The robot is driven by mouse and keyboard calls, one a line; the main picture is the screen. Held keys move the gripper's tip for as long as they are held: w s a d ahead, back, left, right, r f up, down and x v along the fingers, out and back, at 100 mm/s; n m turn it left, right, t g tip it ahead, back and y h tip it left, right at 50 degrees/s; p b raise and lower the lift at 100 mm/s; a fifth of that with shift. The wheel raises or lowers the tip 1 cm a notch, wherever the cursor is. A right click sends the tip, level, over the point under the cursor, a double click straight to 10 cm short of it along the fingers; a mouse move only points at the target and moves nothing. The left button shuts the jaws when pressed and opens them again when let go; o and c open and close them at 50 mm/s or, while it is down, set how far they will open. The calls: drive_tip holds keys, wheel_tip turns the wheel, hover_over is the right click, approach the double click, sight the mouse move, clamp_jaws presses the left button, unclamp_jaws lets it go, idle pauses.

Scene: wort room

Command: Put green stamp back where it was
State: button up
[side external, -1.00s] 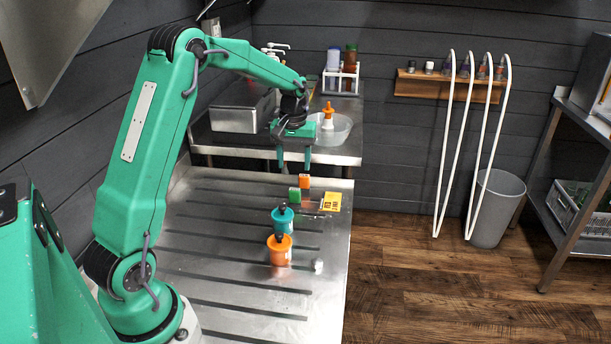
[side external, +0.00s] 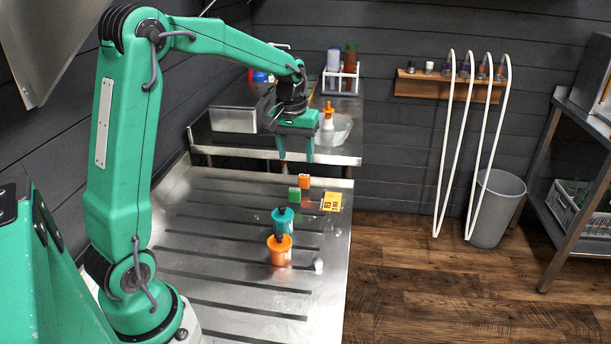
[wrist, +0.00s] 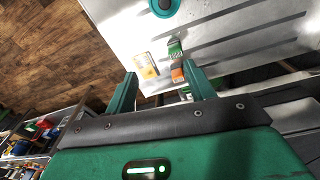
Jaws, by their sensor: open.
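The green stamp (side external: 294,194) is a small block standing on the ribbed steel drainboard (side external: 215,215). It also shows in the wrist view (wrist: 175,47), near the top middle. An orange stamp (side external: 304,181) stands close behind it; in the wrist view the orange stamp (wrist: 178,73) is nearer my gripper. I cannot tell whether the two touch. My gripper (side external: 296,159) points down with its two fingers apart and nothing between them. It hangs above and beyond the stamps, clear of both. In the wrist view its fingers (wrist: 160,76) frame the stamps' side of the board.
A yellow box (side external: 331,202) lies right of the stamps. A teal pot (side external: 283,220) and an orange pot (side external: 279,249) stand in front, with a small white piece (side external: 318,265) nearby. The board's left part is free.

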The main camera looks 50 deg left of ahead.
drive_tip(key=s+d+r+m+t, duration=0.2)
drive_tip(key=s+d+r+m, duration=0.2)
drive_tip(key=s+d+r, duration=0.45)
drive_tip(key=s+d+f+m+t, duration=0.2)
drive_tip(key=s+d, duration=0.4)
drive_tip(key=s, duration=0.6)
drive_tip(key=shift+s+f+m, duration=0.15)
drive_tip(key=shift+s+m, duration=0.05)
drive_tip(key=shift+m, duration=0.4)
drive_tip(key=shift+d, duration=0.1)
